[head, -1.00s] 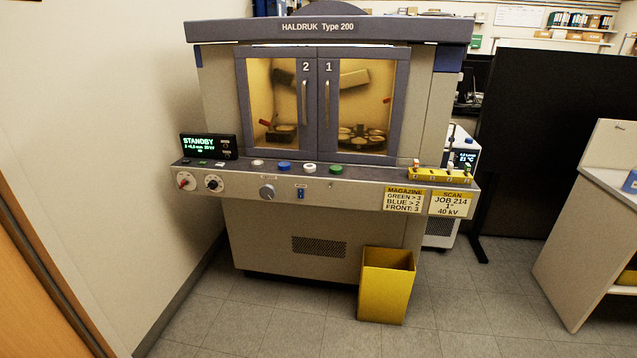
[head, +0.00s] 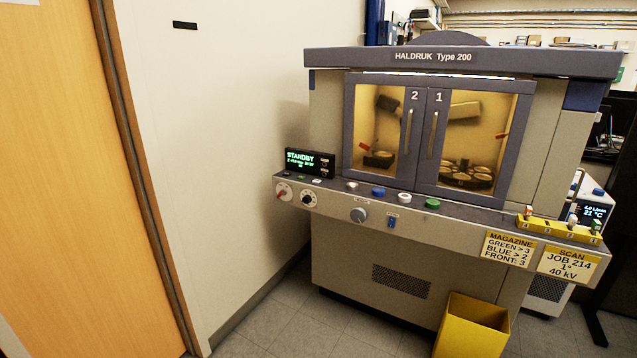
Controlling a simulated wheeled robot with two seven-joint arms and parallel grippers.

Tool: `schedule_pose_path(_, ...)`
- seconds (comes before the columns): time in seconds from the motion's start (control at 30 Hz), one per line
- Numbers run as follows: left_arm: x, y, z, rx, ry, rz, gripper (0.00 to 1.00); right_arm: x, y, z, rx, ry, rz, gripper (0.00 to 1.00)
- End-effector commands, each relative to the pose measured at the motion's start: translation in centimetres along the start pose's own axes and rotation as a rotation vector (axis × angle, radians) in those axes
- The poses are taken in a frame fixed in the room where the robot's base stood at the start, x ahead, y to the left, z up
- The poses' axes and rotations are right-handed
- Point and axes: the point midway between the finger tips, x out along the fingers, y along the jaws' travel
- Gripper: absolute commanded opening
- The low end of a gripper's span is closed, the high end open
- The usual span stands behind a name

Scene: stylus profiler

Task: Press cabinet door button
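The cabinet (head: 340,115), marked HALDRUK Type 200, stands at the right. Its two glass doors, door 2 (head: 415,165) on the left and door 1 (head: 428,180) on the right, are shut. The sloped console (head: 470,220) below them carries a white button (head: 352,186), a blue button (head: 378,192), another white button (head: 404,198) and a green button (head: 432,204). Small buttons (head: 302,178) sit below the STANDBY display (head: 310,162). Their labels are too small to read, so I cannot tell which works the doors. Neither gripper is in view.
A yellow bin (head: 472,325) stands in front at the right. A wooden door (head: 80,200) and wall are at left.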

Motion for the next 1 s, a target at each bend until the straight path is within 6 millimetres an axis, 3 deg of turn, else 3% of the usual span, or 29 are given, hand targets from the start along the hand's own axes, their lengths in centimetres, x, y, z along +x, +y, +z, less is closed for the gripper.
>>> schedule_pose_path(0.33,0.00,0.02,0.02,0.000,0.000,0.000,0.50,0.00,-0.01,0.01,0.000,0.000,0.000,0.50)
schedule_pose_path(0.5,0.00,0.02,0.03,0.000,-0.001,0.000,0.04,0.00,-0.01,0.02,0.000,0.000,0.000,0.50)
schedule_pose_path(0.53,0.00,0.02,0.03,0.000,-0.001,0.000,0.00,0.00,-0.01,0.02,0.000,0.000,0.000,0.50)
schedule_pose_path(1.0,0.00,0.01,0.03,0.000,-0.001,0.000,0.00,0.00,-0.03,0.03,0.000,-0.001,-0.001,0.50)
